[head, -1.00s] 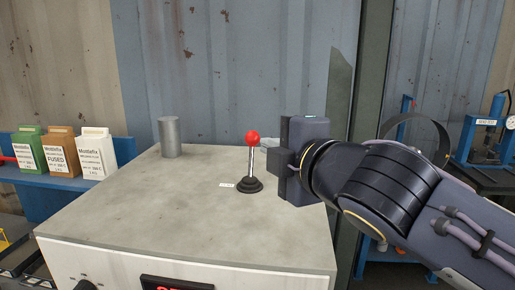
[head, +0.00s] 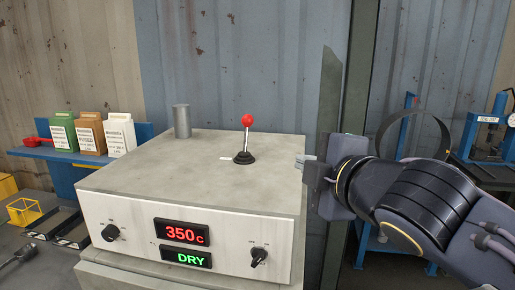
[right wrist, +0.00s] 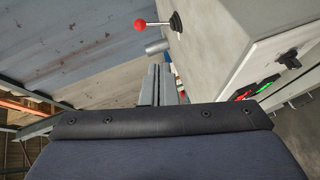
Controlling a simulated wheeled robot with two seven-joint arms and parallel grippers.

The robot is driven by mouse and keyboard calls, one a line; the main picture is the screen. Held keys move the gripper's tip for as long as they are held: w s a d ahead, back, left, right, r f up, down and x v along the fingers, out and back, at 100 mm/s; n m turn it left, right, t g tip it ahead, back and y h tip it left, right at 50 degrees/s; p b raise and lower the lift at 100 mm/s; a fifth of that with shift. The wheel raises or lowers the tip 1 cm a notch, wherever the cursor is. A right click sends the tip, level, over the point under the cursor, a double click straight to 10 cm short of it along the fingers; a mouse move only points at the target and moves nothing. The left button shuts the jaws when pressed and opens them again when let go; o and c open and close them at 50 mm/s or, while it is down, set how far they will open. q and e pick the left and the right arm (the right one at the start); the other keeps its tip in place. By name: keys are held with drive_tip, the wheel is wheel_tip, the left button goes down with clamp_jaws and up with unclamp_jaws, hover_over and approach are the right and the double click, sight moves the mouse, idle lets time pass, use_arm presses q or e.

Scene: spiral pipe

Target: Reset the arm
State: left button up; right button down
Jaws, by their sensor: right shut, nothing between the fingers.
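My right gripper (head: 303,164) is shut and empty, just off the right edge of the machine's top in the head view. Its closed fingers also show in the right wrist view (right wrist: 165,84). The red-knobbed lever (head: 247,138) stands nearly upright on a black base on the machine (head: 200,215), left of the gripper and apart from it. The lever shows at the top of the right wrist view (right wrist: 158,24). The machine's displays (head: 183,232) read 350 C and DRY. My left gripper is not in view.
A grey metal cylinder (head: 181,121) stands at the back left of the machine's top. Several cartons (head: 91,133) stand on a blue shelf at left. A blue press (head: 490,128) is at far right. A green-grey post (head: 345,130) rises behind my right arm.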

drive_tip(key=s+d+f+m+g+h, duration=0.2)
drive_tip(key=s+d+f+m, duration=0.3)
drive_tip(key=f, duration=0.4)
drive_tip(key=s+d+f+m+g+h, duration=0.1)
drive_tip(key=s+d+f+m+g, duration=0.2)
drive_tip(key=d+f+m, duration=0.45)
drive_tip(key=s+f+m+g+y, duration=0.1)
drive_tip(key=s+f+m+g, duration=0.3)
drive_tip(key=s+f+m, duration=0.5)
drive_tip(key=s+f, duration=0.3)
drive_tip(key=f, duration=0.4)
drive_tip(key=shift+s, duration=0.3)
